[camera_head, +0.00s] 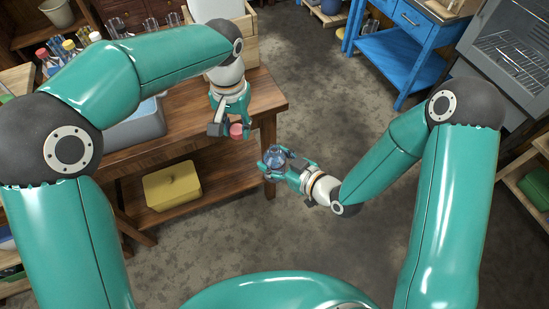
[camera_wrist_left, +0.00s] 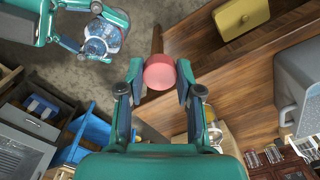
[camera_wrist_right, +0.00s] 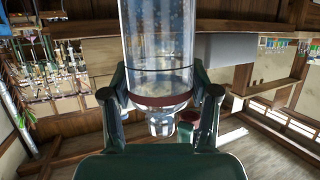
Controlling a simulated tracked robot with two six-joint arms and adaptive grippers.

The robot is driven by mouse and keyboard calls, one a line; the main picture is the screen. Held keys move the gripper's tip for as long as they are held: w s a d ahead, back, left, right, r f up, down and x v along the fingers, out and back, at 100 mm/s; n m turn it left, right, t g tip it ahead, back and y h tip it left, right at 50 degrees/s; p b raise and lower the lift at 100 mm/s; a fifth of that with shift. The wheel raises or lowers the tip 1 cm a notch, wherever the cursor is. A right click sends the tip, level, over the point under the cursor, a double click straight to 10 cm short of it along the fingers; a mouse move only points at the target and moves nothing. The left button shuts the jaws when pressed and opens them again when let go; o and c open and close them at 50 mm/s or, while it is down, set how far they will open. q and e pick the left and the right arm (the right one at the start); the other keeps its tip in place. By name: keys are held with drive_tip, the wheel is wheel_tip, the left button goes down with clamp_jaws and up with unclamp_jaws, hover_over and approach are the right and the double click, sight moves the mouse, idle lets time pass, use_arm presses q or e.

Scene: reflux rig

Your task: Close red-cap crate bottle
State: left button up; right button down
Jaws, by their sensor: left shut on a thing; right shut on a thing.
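My left gripper (camera_head: 231,128) is shut on a red cap (camera_head: 237,131) in front of the wooden table's right end. In the left wrist view the cap (camera_wrist_left: 159,72) sits between both fingers. My right gripper (camera_head: 275,160) is shut on a clear glass bottle (camera_head: 276,156), lower and to the right of the cap, beyond the table edge. In the right wrist view the bottle (camera_wrist_right: 158,45) stands between the fingers, with a dark red band and a narrower end below. The cap and the bottle are apart. The bottle's open mouth is not clearly visible.
The wooden table (camera_head: 262,95) carries a grey basin (camera_head: 137,127) and a wooden crate (camera_head: 243,50). Several capped bottles (camera_head: 68,46) stand at the back left. A yellow box (camera_head: 172,186) lies on the lower shelf. A blue bench (camera_head: 395,62) stands behind; the floor between is clear.

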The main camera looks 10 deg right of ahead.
use_arm(q)
drive_tip(key=m, duration=0.2)
approach(274, 162)
drive_tip(key=w+r, duration=0.2)
drive_tip(key=shift+d, duration=0.15)
drive_tip(key=shift+f, duration=0.1)
drive_tip(key=shift+f, duration=2)
drive_tip(key=shift+s, duration=0.1)
drive_tip(key=shift+f, duration=0.8)
drive_tip(key=shift+f, duration=0.55)
